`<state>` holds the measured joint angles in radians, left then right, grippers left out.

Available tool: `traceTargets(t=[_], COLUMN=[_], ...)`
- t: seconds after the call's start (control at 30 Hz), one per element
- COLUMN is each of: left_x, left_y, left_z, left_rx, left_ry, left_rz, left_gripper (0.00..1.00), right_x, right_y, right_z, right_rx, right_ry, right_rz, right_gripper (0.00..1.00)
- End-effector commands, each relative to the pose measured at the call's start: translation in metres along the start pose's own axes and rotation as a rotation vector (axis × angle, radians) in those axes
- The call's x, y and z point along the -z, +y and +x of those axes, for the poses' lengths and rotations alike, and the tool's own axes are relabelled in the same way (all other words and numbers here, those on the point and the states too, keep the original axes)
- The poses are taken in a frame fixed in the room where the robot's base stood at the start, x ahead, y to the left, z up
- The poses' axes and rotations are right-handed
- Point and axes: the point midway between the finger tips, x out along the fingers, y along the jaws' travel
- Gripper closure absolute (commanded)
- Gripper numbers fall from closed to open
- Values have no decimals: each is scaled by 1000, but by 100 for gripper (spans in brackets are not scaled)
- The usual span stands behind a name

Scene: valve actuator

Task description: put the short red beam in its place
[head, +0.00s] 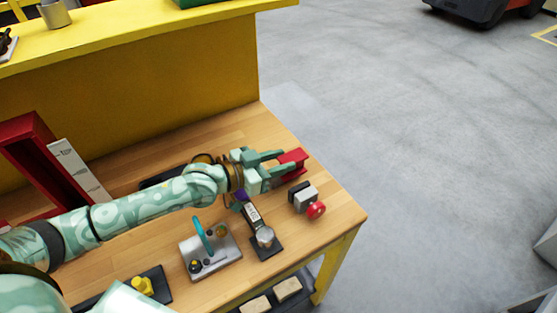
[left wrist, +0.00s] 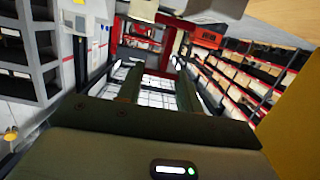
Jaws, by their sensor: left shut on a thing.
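The short red beam (head: 293,158) is at the tips of my left gripper (head: 282,165), near the far right edge of the table in the head view. The gripper is shut on it. The beam appears to be held above the wood, though the height is hard to judge. In the left wrist view, a red piece (left wrist: 183,23) shows beyond the two dark fingers (left wrist: 158,88). A larger red frame (head: 38,155) stands at the left of the table. My right gripper is not in view.
A grey block with a red knob (head: 304,198) sits just below the gripper. A metal plate with a teal lever (head: 210,252) and a black-based device with a round metal knob (head: 264,239) stand nearer. A yellow shelf (head: 150,75) borders the back; open floor lies right.

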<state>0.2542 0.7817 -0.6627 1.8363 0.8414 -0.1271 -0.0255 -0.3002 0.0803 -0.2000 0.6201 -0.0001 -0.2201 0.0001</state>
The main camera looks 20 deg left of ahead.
Motion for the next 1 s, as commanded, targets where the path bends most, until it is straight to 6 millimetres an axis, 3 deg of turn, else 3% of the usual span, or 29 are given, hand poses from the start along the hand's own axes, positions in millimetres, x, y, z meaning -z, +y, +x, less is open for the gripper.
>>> traceTargets(t=[1.0], left_x=[2], left_y=[0], left_z=[0], left_rx=[0], left_ry=[3], left_rz=[0], left_gripper=[100], right_x=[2], right_y=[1], right_z=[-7], right_rx=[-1], right_ry=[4], right_rz=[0], right_gripper=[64])
